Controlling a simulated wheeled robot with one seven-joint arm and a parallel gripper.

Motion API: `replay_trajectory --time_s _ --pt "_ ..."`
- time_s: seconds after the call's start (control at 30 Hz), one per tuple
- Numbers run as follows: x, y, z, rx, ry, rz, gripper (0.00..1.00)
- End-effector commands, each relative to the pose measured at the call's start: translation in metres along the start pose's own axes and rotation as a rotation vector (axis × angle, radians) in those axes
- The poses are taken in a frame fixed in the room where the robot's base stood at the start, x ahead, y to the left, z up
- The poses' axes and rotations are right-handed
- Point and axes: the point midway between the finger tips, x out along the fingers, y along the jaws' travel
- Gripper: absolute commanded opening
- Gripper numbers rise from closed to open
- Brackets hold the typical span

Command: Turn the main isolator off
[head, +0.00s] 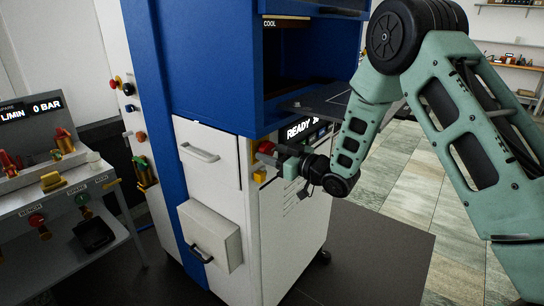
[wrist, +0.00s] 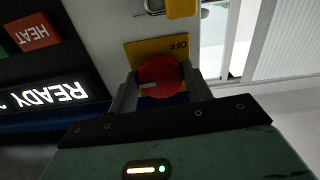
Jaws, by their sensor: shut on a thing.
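The main isolator is a round red knob (wrist: 160,76) on a yellow plate (wrist: 135,48), with the word OFF printed upside down near the plate's upper right corner in the wrist view. A short grey mark on the knob's face lies level, pointing left in that view. My gripper (wrist: 161,88) is shut on the knob, one finger on each side of it. In the head view the red knob (head: 266,147) shows at the cabinet's front edge, and my gripper (head: 284,158) reaches it from the right, hiding part of it.
A lit READY display (wrist: 55,95) and a red HEAT button (wrist: 34,32) sit beside the plate. A yellow piece (wrist: 182,8) is close by the knob. A blue press frame (head: 215,80) stands above; a drawer handle (head: 200,153) juts out left. Tiled floor lies open right.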

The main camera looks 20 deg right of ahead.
Motion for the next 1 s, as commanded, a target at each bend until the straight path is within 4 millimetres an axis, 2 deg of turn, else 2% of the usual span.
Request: replay_trajectory --time_s 0.27,1.0 --pt "0.0001 -0.0002 0.0067 -0.197 0.003 -0.001 0.26" --pt "-0.0005 0.0015 0.0067 -0.900 0.003 0.002 0.26"
